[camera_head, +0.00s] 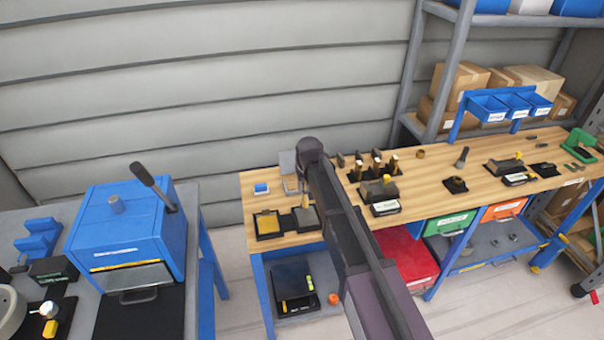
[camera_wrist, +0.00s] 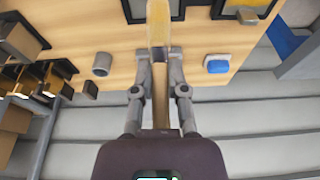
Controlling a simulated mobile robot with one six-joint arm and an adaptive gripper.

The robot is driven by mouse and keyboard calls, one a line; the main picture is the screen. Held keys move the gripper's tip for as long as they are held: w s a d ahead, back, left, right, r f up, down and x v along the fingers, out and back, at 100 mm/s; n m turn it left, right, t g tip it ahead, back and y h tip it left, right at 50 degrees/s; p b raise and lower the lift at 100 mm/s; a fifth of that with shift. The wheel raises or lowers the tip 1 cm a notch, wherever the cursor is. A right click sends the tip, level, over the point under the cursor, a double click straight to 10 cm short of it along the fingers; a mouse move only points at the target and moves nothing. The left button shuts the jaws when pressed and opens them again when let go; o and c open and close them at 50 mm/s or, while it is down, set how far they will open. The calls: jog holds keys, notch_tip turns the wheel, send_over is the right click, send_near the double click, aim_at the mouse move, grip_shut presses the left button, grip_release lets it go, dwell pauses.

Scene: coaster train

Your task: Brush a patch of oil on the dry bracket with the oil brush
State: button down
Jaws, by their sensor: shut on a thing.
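My gripper (camera_wrist: 159,55) is shut on the oil brush (camera_wrist: 158,28) in the wrist view. The brush has a yellowish end pointing away from my palm, with a narrow brown part between the fingers. Its far end overlaps a dark-edged tray (camera_wrist: 178,10); I cannot tell whether it touches anything. In the head view this appears to be the dark tray (camera_head: 311,224) on the wooden bench, beside the tray with a yellow pad (camera_head: 268,223). My arm covers much of this area. I cannot tell for sure which piece is the dry bracket.
A blue block (camera_head: 261,188) lies at the bench's left end and shows in the wrist view (camera_wrist: 216,66). A grey cylinder (camera_wrist: 102,64) stands near my gripper. Several dark fixtures with brass parts (camera_head: 378,164) stand to the right. A blue box machine (camera_head: 120,225) is across a gap.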

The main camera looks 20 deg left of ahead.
jog(key=shift+w+r, duration=0.1)
jog(key=shift+w, duration=0.1)
dwell(0.3)
jog(key=shift+a+r, duration=0.15)
jog(key=shift+a, duration=0.05)
jog(key=shift+w+a+r+p, duration=0.15)
jog(key=shift+a+r+p, duration=0.25)
jog(key=shift+a, duration=0.35)
jog(key=shift+w+a+r+p, duration=0.1)
jog(key=shift+a+r+p, duration=0.2)
jog(key=shift+a+p, duration=0.35)
jog(key=shift+f+b, duration=0.15)
jog(key=shift+b, duration=0.15)
jog(key=shift+s+d+b+x, duration=0.15)
jog(key=shift+s+b+x, duration=0.05)
jog(key=shift+b+x, duration=0.75)
jog(key=shift+s+d+b+x, duration=0.1)
jog(key=shift+s+b+x, duration=0.05)
jog(key=shift+b+x, duration=0.8)
jog(key=shift+s+d+b+x, duration=0.15)
jog(key=shift+s+b+x, duration=0.05)
jog(key=shift+b+x, duration=0.75)
jog(key=shift+b+x, duration=0.85)
jog(key=shift+x, duration=0.1)
jog(key=shift+s+d, duration=0.1)
jog(key=shift+d, duration=0.1)
jog(key=shift+w+d, duration=0.35)
jog(key=shift+d, duration=0.2)
jog(key=shift+w+d, duration=0.4)
jog(key=shift+d, duration=0.2)
